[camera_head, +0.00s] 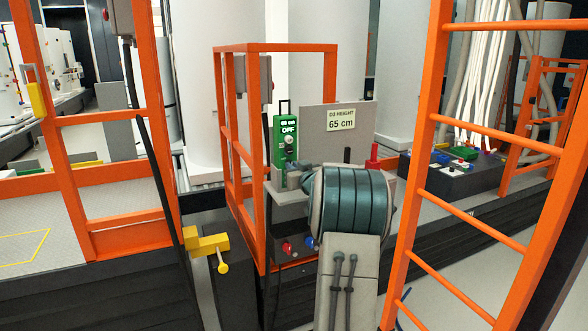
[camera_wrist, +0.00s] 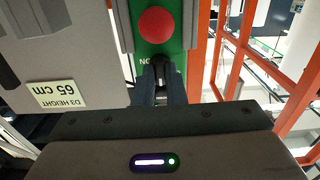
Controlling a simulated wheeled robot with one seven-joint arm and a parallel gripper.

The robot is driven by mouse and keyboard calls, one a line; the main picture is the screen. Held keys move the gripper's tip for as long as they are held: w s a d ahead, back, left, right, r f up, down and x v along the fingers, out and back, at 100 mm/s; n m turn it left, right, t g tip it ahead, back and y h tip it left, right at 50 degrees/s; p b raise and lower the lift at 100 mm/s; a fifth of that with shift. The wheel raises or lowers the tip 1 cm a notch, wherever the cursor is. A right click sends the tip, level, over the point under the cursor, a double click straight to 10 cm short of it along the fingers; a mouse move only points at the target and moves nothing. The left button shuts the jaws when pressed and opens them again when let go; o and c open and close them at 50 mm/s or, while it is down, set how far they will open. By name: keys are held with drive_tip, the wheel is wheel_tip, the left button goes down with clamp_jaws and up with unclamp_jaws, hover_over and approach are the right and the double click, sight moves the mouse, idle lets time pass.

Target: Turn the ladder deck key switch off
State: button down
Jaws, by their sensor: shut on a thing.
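The ladder deck key switch sits on a green panel (camera_head: 283,150) marked OFF in the head view. In the wrist view the panel (camera_wrist: 140,48) appears upside down, with a round red button (camera_wrist: 157,24) and partly hidden lettering. My gripper (camera_wrist: 158,78) is at the panel, its dark fingers shut on the dark key (camera_wrist: 159,58) beside the red button. The fingers hide most of the key, so I cannot tell which way it is turned.
A grey board (camera_head: 362,130) with a "D3 HEIGHT 65 cm" label (camera_head: 341,118) stands right of the panel. An orange frame (camera_head: 232,150) is close on the left, and an orange ladder (camera_head: 475,130) rises at the right. A yellow latch (camera_head: 207,243) projects at lower left.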

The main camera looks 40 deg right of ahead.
drive_tip(key=c, duration=1.8)
unclamp_jaws()
drive_tip(key=shift+o, duration=0.2)
drive_tip(key=shift+s, duration=0.1)
drive_tip(key=v, duration=1.3)
drive_tip(key=shift+s, duration=0.3)
